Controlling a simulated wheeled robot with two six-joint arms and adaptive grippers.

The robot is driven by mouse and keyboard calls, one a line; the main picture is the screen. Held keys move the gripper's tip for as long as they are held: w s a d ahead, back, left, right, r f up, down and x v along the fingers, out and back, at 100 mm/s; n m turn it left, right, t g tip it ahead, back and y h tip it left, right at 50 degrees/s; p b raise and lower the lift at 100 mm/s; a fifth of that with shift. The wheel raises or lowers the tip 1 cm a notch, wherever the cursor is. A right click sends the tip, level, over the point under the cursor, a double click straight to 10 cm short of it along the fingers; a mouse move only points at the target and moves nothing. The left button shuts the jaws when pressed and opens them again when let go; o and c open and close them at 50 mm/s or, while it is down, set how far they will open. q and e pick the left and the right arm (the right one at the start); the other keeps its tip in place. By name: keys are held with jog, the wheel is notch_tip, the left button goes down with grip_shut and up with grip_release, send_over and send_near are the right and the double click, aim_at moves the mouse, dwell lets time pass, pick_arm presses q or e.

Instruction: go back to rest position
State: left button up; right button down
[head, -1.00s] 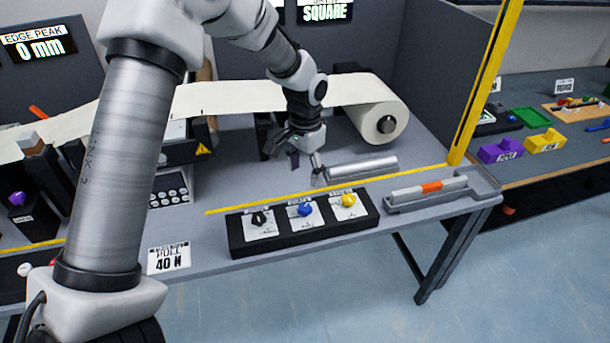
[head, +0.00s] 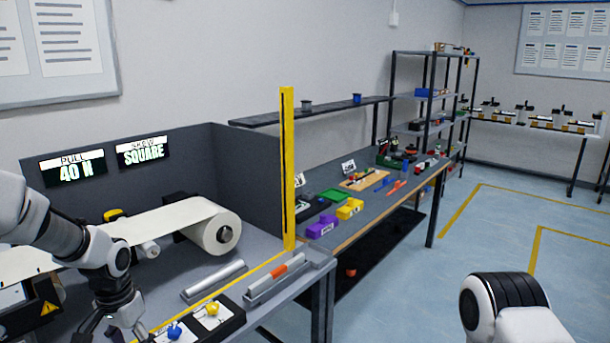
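My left arm comes in from the left in the head view. Its gripper (head: 112,335) is at the lower left over the workbench, cut off by the bottom edge, so I cannot tell whether its fingers are open or shut. It is left of the knob panel (head: 232,322), which carries a blue knob (head: 174,330) and a yellow knob (head: 212,308). Part of my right arm (head: 505,305) shows at the lower right. Its gripper is out of view.
A white roll (head: 221,233) with its strip lies on the bench. A yellow post (head: 288,170) stands at the bench corner. Floor on the right is clear.

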pick_arm(q)
notch_tip(320, 180, down, 8)
jog(key=s+g, duration=0.2)
jog(key=s, duration=0.1)
jog(key=s+d+f+g, duration=0.1)
jog(key=s+d+f, duration=0.2)
jog(key=s+f, duration=0.5)
jog(key=s+d+f+n, duration=0.1)
jog(key=s+d+f, duration=0.25)
jog(key=s, duration=0.75)
jog(key=s+d+f+g, duration=0.1)
jog(key=s+d+f, duration=0.2)
jog(key=s+f, duration=0.55)
jog(key=w+t, duration=0.1)
jog(key=w+r+n+t, duration=0.1)
jog(key=w+r+t, duration=0.1)
jog(key=t, duration=0.1)
jog(key=shift+a+n, duration=0.3)
jog(key=shift+a, duration=0.05)
